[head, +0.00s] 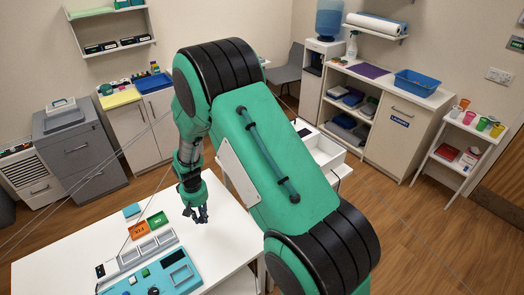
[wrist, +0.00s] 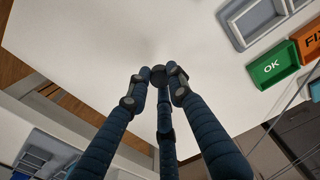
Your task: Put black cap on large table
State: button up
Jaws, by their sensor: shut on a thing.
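My gripper (head: 201,214) hangs fingers-down over the white large table (head: 219,245) in the head view. In the wrist view its three dark blue fingers close together at the tips (wrist: 157,84). A small dark round thing, which looks like the black cap (wrist: 158,74), sits between the fingertips. It is hard to tell apart from the dark finger pads. The white tabletop (wrist: 75,40) lies behind the fingertips. I cannot tell whether the cap touches it.
A green OK tray (head: 138,230) and an orange tray (head: 157,220) lie on the table left of my gripper. Grey trays (head: 141,250) and a teal panel (head: 178,275) are nearer. The tabletop around and right of the gripper is clear. A white open box (head: 322,150) stands behind my arm.

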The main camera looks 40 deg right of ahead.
jog(key=s+d+r+m+p, duration=0.1)
jog(key=s+d+r+m, duration=0.1)
jog(key=s+d, duration=0.3)
jog(key=s+d+r+m+p, duration=0.1)
jog(key=s+d+m, duration=0.3)
jog(key=d, duration=0.8)
jog(key=s+d+r+m+p, duration=0.1)
jog(key=s+d+r+m, duration=0.2)
jog(key=s+d, duration=0.5)
jog(key=shift+d+r+m, duration=0.1)
jog(key=shift+d+m, duration=0.3)
jog(key=s+d+r+m+p, duration=0.1)
jog(key=s+d+r+m, duration=0.1)
jog(key=s+d, duration=0.4)
jog(key=s+m, duration=0.1)
jog(key=s, duration=0.2)
jog(key=shift+s+m, duration=0.2)
jog(key=shift+m, duration=0.2)
jog(key=shift+f, duration=0.1)
jog(key=w+d, duration=0.3)
jog(key=w, duration=0.1)
jog(key=w+d+f, duration=0.1)
jog(key=w+d, duration=0.2)
jog(key=w, duration=0.1)
jog(key=w+d, duration=0.4)
jog(key=shift+w+f+b, duration=0.2)
jog(key=shift+w+b, duration=0.1)
jog(key=shift+f, duration=0.1)
jog(key=shift+f, duration=1.7)
